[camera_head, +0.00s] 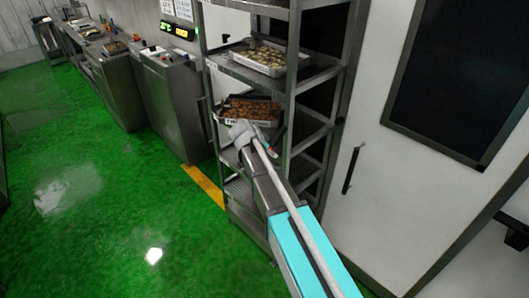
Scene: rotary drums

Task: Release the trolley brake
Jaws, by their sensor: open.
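The trolley (294,95) is a tall grey metal rack with several shelves, standing upright right of the picture's centre. A tray of pale pieces (264,56) lies on an upper shelf, and a tray of brown pieces (250,107) lies on the shelf below. My arm crosses in front of the lower shelves and hides part of them. I cannot make out the trolley's wheels or its brake.
A white panel with a dark window (456,75) and a black handle (351,170) stands close on the right. Grey machines (172,100) line the wall at left. A yellow floor stripe (203,186) lies beside the trolley. The green floor (110,210) at left is clear.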

